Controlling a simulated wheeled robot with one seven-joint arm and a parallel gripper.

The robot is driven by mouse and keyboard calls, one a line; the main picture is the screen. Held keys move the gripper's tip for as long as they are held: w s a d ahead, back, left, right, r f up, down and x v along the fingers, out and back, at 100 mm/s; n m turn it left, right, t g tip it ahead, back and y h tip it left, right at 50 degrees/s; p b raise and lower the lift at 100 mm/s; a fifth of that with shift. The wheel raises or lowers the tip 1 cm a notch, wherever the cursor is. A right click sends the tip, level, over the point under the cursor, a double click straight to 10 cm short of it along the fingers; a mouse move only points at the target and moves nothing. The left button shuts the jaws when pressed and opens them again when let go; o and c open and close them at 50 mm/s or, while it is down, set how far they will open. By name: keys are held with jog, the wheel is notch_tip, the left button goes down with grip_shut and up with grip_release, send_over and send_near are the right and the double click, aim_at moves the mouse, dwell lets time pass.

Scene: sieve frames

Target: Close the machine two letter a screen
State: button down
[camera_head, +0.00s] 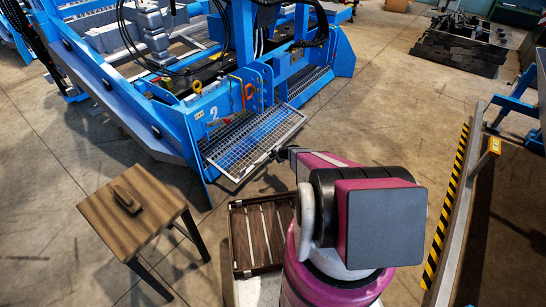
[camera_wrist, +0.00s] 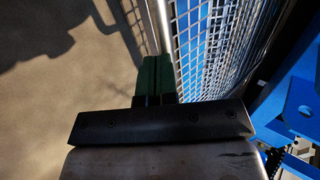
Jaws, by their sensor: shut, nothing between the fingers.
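The wire mesh screen (camera_head: 243,158) with a pale metal frame sticks out, open, from the blue machine (camera_head: 215,112) marked "2". It also fills the upper right of the wrist view (camera_wrist: 215,45). My gripper (camera_head: 277,153) is at the right side of the screen's outer edge in the head view. In the wrist view its dark green fingers (camera_wrist: 155,75) are shut and empty, close to the screen's frame bar. I cannot tell whether they touch it. My arm hides part of the floor to the right.
A wooden stool (camera_head: 155,210) with a small brown object on it stands at the left. A slatted wooden crate (camera_head: 262,235) is beside my base. A yellow-and-black striped barrier (camera_head: 447,210) runs along the right. Open floor lies right of the machine.

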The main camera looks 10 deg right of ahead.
notch_tip(320, 180, up, 5)
send_over(241, 141)
jog(key=shift+s+d+r, duration=0.1)
jog(key=shift+s+r, duration=0.1)
